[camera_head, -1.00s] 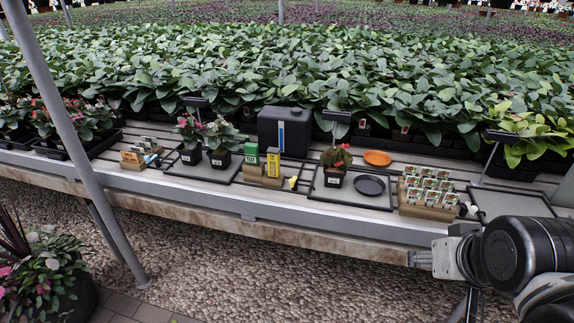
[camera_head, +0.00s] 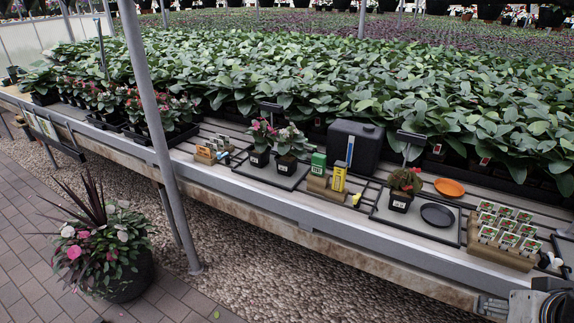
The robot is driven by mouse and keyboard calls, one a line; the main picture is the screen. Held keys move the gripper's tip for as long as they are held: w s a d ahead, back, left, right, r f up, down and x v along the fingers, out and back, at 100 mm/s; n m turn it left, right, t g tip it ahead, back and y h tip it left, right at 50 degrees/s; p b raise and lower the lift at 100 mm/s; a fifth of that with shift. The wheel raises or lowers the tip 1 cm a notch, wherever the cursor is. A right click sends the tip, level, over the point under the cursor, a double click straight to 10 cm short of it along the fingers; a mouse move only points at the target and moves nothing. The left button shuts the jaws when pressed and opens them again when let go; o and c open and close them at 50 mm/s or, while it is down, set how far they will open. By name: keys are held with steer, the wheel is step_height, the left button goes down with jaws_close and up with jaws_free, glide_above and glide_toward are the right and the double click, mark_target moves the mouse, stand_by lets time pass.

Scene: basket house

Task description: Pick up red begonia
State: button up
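A small potted plant with red flowers, the likely red begonia (camera_head: 406,180), stands upright in a black pot with a white label. It is on a framed grey tray (camera_head: 449,236) on the bench, left of a dark round saucer (camera_head: 437,215). My gripper (camera_head: 487,306) shows only in part at the bottom right corner, in front of the bench edge. It is apart from the begonia, to its lower right. Its fingers are too small and cut off to tell if they are open.
Two more potted plants, one pink-flowered (camera_head: 262,142) and one white-flowered (camera_head: 291,148), stand to the left. Green (camera_head: 318,163) and yellow (camera_head: 338,178) boxes, a black canister (camera_head: 357,145), an orange saucer (camera_head: 449,187) and a seed-packet rack (camera_head: 503,238) are nearby. A grey post (camera_head: 155,130) rises at left.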

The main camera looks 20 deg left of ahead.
steer(key=shift+o, duration=0.4)
steer(key=o, duration=1.1)
